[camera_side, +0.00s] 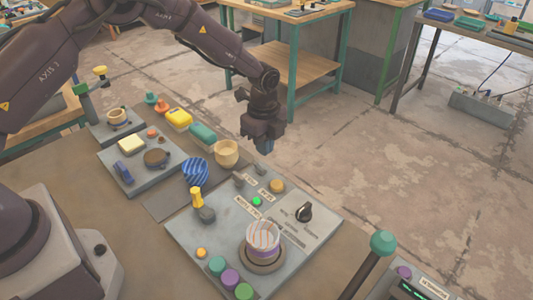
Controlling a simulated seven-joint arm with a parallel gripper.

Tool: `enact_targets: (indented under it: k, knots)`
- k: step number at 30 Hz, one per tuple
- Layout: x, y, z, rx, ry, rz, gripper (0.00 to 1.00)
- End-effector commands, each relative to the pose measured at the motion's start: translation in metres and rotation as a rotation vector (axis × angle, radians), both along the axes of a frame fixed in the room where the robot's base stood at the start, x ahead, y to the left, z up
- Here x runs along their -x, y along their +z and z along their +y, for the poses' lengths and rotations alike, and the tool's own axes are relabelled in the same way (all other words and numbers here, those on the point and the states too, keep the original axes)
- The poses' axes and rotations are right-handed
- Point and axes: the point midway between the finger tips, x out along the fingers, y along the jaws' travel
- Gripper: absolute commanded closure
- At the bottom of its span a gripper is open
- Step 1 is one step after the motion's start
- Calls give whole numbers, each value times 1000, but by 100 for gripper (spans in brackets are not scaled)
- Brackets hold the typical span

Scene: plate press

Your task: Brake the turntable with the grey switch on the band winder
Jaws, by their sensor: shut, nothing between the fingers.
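The band winder is a grey panel (215,243) in the middle front. A round turntable (265,258) on it carries a white cup (263,235) with orange and purple stripes. Small grey switches (239,180) stand near the panel's back edge beside small labels; I cannot read their positions or which one is the brake. A black rotary knob (304,211) sits at the panel's right. My gripper (265,150) points down, shut and empty, above and behind the panel's back edge, apart from the switches.
The panel also holds a yellow-handled lever (197,197), a lit green button (256,201), an orange button (277,185) and coloured knobs (230,279). A blue striped bowl (195,172) and a tan cup (227,153) stand behind. A green-balled lever (383,242) rises at right.

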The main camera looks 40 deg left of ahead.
Motion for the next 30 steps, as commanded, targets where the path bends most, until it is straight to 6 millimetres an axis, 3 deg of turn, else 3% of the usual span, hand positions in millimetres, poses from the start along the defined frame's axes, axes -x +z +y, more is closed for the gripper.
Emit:
enact_targets:
  k: [19, 30]
  knots:
    - [-8, 45, 0, 0, 0, -3, 100]
    - [-9, 51, 0, 0, 0, -1, 100]
